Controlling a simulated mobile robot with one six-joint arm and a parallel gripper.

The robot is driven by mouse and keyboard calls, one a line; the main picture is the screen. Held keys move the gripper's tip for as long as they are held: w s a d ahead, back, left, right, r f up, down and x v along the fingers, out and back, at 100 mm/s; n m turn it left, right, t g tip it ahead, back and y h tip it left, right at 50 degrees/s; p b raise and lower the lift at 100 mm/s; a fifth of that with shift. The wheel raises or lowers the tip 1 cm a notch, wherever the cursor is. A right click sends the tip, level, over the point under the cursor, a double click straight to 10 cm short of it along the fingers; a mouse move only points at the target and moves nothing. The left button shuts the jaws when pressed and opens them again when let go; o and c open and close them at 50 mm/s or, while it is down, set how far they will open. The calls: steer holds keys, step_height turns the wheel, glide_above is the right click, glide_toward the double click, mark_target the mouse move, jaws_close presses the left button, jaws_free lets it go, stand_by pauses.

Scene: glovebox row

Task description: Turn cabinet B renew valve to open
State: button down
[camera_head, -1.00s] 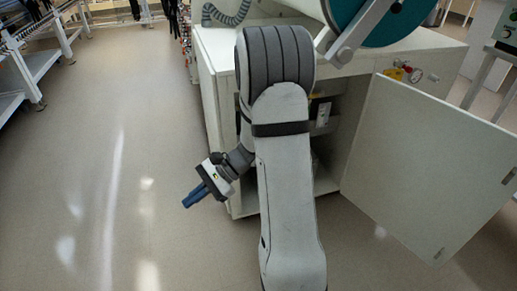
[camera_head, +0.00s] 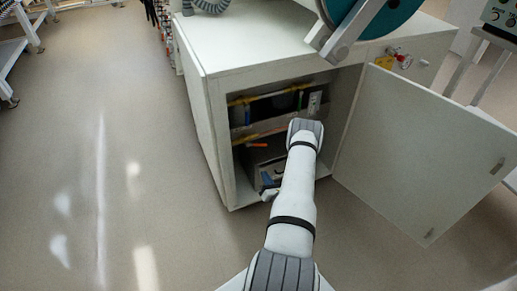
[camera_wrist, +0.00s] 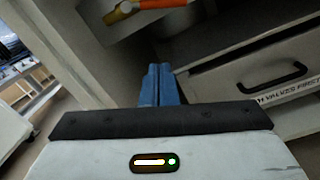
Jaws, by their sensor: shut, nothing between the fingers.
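Inside the open cabinet (camera_head: 216,110), a yellow pipe carries an orange lever (camera_head: 257,145) lying roughly along the pipe. The orange lever also shows at the top edge of the wrist view (camera_wrist: 163,3), joined to a brass-coloured body (camera_wrist: 121,12). Above it are two upright blue levers, one at left (camera_head: 247,117) and one at right (camera_head: 300,101). I cannot read which is the renew valve. My gripper (camera_head: 268,181) is low in the cabinet opening, below the orange lever and apart from it. Its blue fingers (camera_wrist: 160,84) are shut and empty in the wrist view.
A drawer front with a black handle (camera_wrist: 273,78) and a partly readable label "VALVES FIRST" (camera_wrist: 290,92) is right of my fingers in the wrist view. The cabinet door (camera_head: 425,150) stands wide open at right. Floor at left is clear.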

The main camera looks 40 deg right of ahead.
mark_target(257, 144)
steer(key=shift+m+h, duration=0.3)
steer(key=shift+h, duration=0.2)
steer(key=x, duration=0.3)
steer(key=b+x, duration=0.1)
steer(key=x, duration=0.2)
steer(key=f+b+x, duration=0.1)
steer(key=x, duration=0.3)
steer(key=shift+d+f, duration=0.1)
steer(key=shift+d, duration=0.25)
steer(key=r, duration=0.1)
steer(key=d+r, duration=0.1)
steer(key=shift+s+r, duration=0.1)
steer(key=shift+r, duration=0.25)
steer(key=shift+d+r+b, duration=0.3)
steer(key=shift+r, duration=0.25)
